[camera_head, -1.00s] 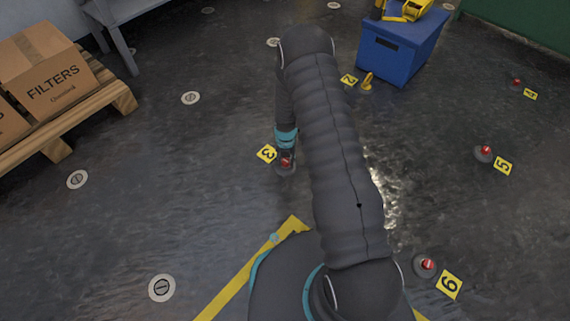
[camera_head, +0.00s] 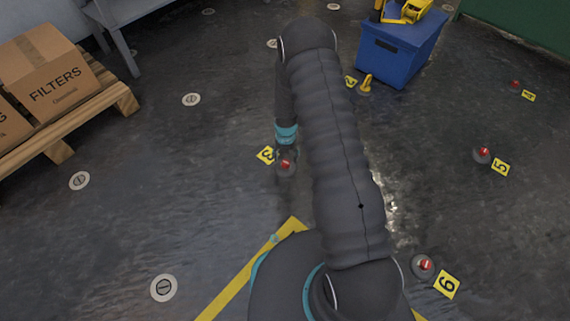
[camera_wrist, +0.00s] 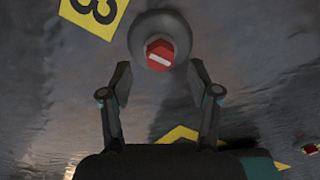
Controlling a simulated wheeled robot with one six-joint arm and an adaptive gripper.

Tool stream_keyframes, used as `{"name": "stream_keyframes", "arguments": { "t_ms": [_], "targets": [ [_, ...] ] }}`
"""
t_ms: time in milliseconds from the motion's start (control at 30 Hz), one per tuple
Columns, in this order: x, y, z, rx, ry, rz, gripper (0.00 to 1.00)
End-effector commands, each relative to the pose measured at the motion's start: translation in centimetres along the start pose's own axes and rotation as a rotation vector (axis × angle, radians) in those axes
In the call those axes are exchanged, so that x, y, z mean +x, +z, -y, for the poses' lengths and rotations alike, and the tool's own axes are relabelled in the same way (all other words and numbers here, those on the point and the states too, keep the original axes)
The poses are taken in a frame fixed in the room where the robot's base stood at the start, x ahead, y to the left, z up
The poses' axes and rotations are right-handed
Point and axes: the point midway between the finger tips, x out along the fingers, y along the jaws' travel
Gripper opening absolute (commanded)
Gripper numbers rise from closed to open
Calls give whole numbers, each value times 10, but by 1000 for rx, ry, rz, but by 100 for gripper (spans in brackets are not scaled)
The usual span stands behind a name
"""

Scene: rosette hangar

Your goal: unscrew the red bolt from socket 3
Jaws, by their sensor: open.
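The red bolt (camera_wrist: 160,55) has a hexagonal head with a white bar and sits in the round grey socket 3 (camera_wrist: 178,25). A yellow label with a 3 (camera_wrist: 98,12) lies beside it. In the head view the red bolt (camera_head: 286,164) shows just below the end of my arm, next to the label 3 (camera_head: 266,155). My gripper (camera_wrist: 160,78) is open and empty. In the wrist view its two fingers stand apart, with the bolt head just beyond the tips and centred between them. In the head view the fingers are too small to make out.
Red bolts stand at socket 5 (camera_head: 483,154) and socket 6 (camera_head: 424,264) on the right. A yellow piece stands by label 2 (camera_head: 351,82), near a blue box (camera_head: 400,47). A pallet with cartons (camera_head: 55,72) is at left.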

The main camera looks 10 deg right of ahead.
Motion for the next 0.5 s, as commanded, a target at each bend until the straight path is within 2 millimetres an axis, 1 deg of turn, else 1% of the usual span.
{"name": "stream_keyframes", "arguments": {
  "t_ms": [33, 100, 367, 500],
  "targets": [
    [-5, 0, 0, 0, 0, 0, 62],
    [-7, 0, 0, 0, 0, 0, 62],
    [-6, 0, 0, 4, 0, 0, 62],
    [-5, 0, 0, 92, 0, 1, 62]
  ]
}}
